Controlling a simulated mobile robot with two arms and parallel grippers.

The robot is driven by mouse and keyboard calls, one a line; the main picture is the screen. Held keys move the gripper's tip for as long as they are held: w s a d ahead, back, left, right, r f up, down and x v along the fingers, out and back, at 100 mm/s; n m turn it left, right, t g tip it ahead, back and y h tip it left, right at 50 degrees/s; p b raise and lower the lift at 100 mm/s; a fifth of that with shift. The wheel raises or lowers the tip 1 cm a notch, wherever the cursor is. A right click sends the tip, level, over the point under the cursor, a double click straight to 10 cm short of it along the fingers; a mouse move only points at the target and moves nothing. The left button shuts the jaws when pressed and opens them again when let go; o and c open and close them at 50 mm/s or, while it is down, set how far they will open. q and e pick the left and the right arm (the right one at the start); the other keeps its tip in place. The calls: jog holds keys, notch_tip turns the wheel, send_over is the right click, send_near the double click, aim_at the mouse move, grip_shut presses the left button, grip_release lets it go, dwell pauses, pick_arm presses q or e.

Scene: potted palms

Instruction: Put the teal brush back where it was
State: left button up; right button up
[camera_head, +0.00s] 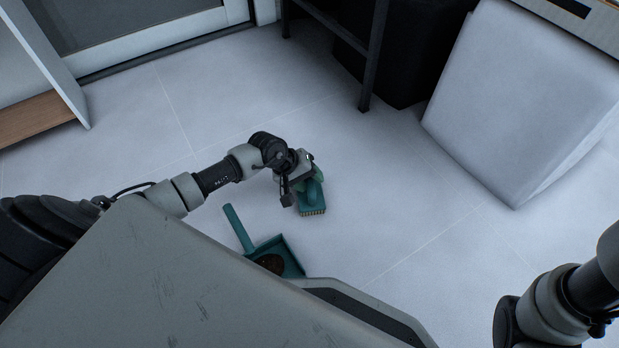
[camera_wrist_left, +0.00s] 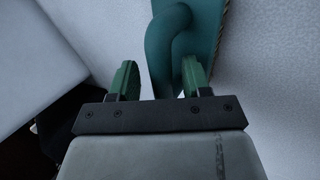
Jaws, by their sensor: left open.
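The teal brush (camera_head: 312,201) is on the pale floor, its bristles along the edge nearest me. My left gripper (camera_head: 303,172) is right at the brush and hides part of it. In the left wrist view, the curved teal handle (camera_wrist_left: 163,55) lies between the two green fingers of my left gripper (camera_wrist_left: 160,80). The jaws are open, with a gap at the left finger; the right finger is very close to the handle, and I cannot tell whether it touches. My right arm shows at the lower right, but its gripper is out of view.
A teal dustpan (camera_head: 285,247) with dark dirt (camera_head: 270,263) lies on the floor, nearer me than the brush. A white block-like piece (camera_head: 515,95) stands at right, and a dark-legged frame (camera_head: 372,60) stands at the back. Floor right of the brush is clear.

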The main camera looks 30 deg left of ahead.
pick_arm(q)
jog(key=p+v, duration=0.7)
jog(key=v, duration=0.4)
jog(key=shift+r, duration=0.25)
jog(key=shift+s+a, duration=0.1)
